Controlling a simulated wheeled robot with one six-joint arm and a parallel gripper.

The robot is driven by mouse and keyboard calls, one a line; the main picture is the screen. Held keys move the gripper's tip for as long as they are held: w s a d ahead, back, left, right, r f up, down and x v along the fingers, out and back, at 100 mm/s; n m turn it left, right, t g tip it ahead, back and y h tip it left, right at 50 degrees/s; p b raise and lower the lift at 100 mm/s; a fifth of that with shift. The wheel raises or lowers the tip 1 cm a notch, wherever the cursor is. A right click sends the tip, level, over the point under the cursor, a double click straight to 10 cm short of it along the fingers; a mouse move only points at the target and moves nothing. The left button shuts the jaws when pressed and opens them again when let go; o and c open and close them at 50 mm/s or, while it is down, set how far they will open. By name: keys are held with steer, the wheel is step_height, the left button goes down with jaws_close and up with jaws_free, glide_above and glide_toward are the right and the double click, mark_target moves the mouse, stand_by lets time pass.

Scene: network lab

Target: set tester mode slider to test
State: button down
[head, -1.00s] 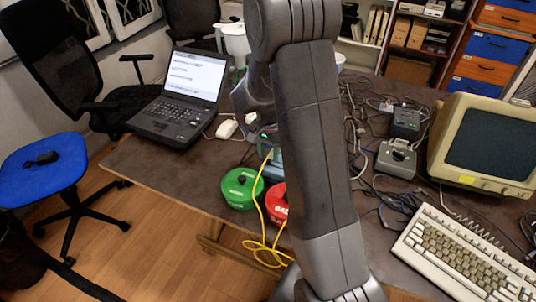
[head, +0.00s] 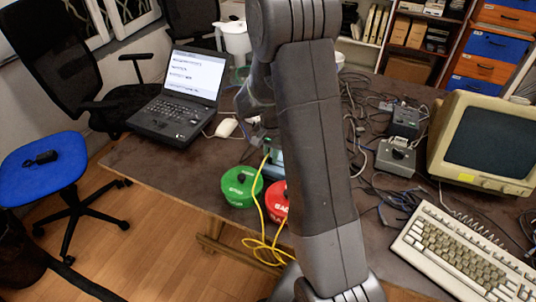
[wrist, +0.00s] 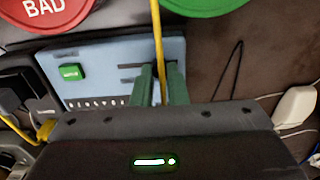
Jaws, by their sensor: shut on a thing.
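The tester (wrist: 110,62) has a light blue face with a green button (wrist: 70,72), dark slots and a row of small round marks. In the head view only part of the tester (head: 277,160) shows beside my arm. A yellow cable (wrist: 156,30) runs down the wrist picture between the fingers. My arm hides most of my gripper in the head view.
A red BAD container (head: 276,201) and a green container (head: 241,187) stand close to the tester at the table's edge. A laptop (head: 180,98), a white mouse (head: 227,128), a keyboard (head: 465,255) and a monitor (head: 488,145) stand around. Loose cables cover the table's right side.

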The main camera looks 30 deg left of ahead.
steer(key=shift+w+d, duration=0.1)
steer(key=shift+d, duration=0.65)
steer(key=c, duration=1.4)
jaws_free()
steer(key=shift+c, duration=0.2)
steer(key=shift+r, duration=0.1)
step_height(320, 180, up, 14)
steer(key=shift+f, duration=0.25)
